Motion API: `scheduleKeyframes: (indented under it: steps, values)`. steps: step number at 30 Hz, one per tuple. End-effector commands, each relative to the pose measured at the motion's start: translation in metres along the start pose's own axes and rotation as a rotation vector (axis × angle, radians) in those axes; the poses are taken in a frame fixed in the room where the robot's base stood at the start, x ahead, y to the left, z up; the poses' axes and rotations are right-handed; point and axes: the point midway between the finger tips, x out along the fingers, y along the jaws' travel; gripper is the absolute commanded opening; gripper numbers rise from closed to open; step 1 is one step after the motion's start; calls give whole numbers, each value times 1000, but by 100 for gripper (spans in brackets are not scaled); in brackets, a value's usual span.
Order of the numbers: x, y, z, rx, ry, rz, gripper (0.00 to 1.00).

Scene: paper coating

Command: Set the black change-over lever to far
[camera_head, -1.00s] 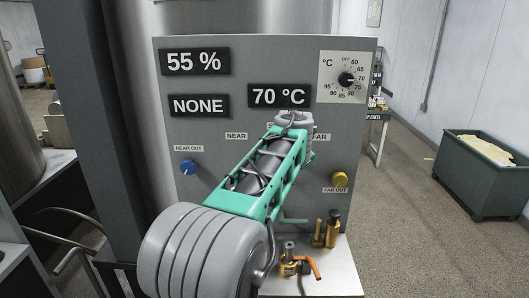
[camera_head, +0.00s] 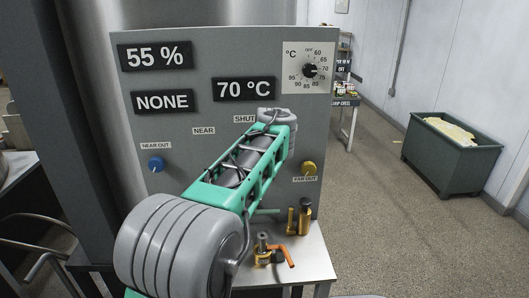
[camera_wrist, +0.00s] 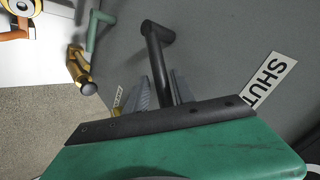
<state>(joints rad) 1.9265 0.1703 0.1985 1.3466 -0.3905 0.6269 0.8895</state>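The black change-over lever (camera_wrist: 158,62) shows in the wrist view as a dark bar with a cross piece at its far end. Its near part runs down between the two grey fingers of my gripper (camera_wrist: 161,92), which sit close on either side of it. In the head view my wrist hides the lever and the gripper's fingers. There my arm's end stands in front of the panel (camera_head: 215,60), right of the SHUT label (camera_head: 244,119). The NEAR label (camera_head: 203,131) is further left. The FAR label is hidden behind my arm.
A blue knob (camera_head: 155,165) and a yellow FAR OUT knob (camera_head: 309,168) sit on the panel, with a temperature dial (camera_head: 310,70) above. Brass fittings (camera_head: 305,215) and an orange-handled valve (camera_head: 278,254) stand on the shelf below. A green bin (camera_head: 452,150) stands at right.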

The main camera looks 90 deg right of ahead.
Motion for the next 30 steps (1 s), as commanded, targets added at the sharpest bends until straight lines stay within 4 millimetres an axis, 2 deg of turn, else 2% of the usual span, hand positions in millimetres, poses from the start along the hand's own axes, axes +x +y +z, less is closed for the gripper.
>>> scheduleKeyframes:
  steps: [3, 11, 14, 22, 25, 30]
  values:
    - [0, -1, 0, -2, 0, -1, 39]
    - [-4, -2, 0, -3, 1, -3, 39]
    - [-17, -2, 0, -4, 3, -4, 39]
    - [-70, -1, -1, -2, 4, -3, 39]
    - [-77, -1, 0, -2, 0, -2, 39]
    - [-79, -1, 0, -2, 0, -2, 39]
